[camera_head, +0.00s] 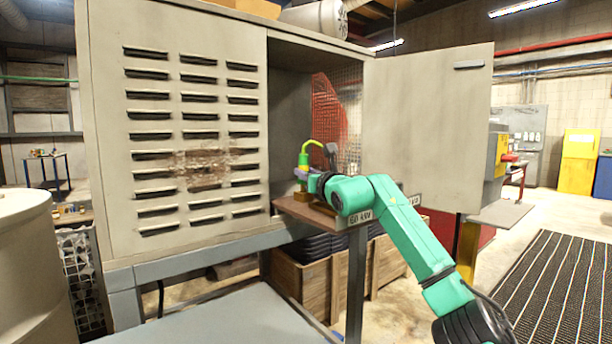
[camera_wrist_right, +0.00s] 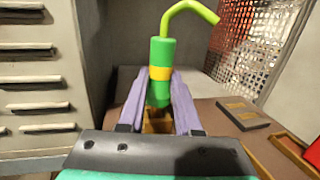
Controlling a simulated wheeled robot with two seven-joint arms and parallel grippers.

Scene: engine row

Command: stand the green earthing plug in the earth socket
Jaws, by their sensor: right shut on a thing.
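The green earthing plug (camera_head: 304,160) has a yellow band and a bent light-green lead at its top. In the right wrist view the plug (camera_wrist_right: 161,62) stands upright between the two purple-grey fingers of my right gripper (camera_wrist_right: 157,105), which is shut on it. A brown wooden block-like piece shows below the plug (camera_wrist_right: 158,124); I cannot tell whether the plug's tip is in it or above it. In the head view the right gripper (camera_head: 306,174) is inside the open cabinet, over its brown shelf. My left gripper is not in view.
The cabinet's louvred panel (camera_head: 185,240) stands left of the plug and its open door (camera_head: 425,130) to the right. A dark flat plate (camera_wrist_right: 243,113) and a red-edged tray (camera_wrist_right: 312,152) lie on the shelf right of the gripper. Wire mesh (camera_wrist_right: 245,45) is behind.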

